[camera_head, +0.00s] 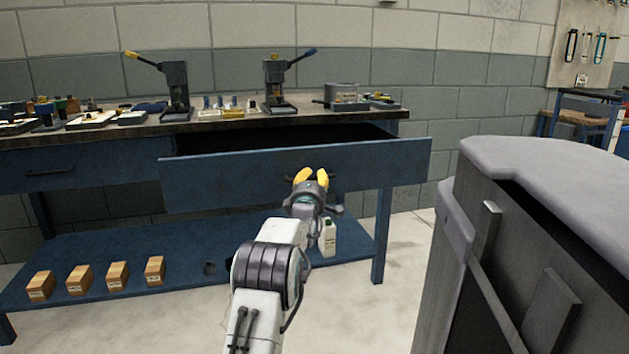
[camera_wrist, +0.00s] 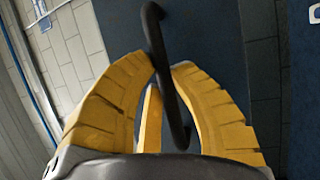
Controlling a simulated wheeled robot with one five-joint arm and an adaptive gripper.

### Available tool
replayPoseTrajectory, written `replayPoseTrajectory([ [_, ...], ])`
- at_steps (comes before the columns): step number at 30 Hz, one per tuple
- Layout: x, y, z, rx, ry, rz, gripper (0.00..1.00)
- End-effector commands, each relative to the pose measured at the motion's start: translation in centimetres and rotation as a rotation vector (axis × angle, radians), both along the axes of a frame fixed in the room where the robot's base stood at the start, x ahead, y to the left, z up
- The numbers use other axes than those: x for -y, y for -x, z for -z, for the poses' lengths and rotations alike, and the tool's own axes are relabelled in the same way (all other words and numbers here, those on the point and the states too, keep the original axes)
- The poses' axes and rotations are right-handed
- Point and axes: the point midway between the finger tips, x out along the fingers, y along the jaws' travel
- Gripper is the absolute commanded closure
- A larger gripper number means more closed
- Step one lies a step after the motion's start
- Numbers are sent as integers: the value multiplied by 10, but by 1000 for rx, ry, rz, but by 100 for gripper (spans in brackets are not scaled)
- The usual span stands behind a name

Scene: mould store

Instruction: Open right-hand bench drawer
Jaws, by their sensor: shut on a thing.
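The right-hand bench drawer (camera_head: 230,185) is a wide blue drawer under the bench top. It stands pulled out, with a dark gap showing above its front. My gripper (camera_head: 311,178) is at the middle of the drawer front, with its yellow fingers shut on the dark bar handle. In the wrist view the handle (camera_wrist: 154,22) passes between the yellow fingers of the gripper (camera_wrist: 163,75), in front of the blue drawer face (camera_wrist: 215,50). The fingers hide part of the handle. The inside of the drawer is too dark to make out.
The left-hand drawer (camera_head: 100,170) is closed. The bench top (camera_head: 215,122) carries two lever presses and small items. The lower shelf (camera_head: 190,270) holds wooden blocks and a white bottle (camera_head: 328,238). A large grey cabinet-like unit (camera_head: 440,290) stands close on the right.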

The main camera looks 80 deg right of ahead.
Motion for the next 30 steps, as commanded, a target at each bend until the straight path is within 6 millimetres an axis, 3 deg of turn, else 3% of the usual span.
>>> replayPoseTrajectory([
  [11,-1,-3,2,2,-5,-4,100],
  [12,-1,-3,2,2,-5,-4,78],
  [20,-1,-1,1,1,-2,-2,54],
  [30,-2,-1,0,0,-1,-1,53],
])
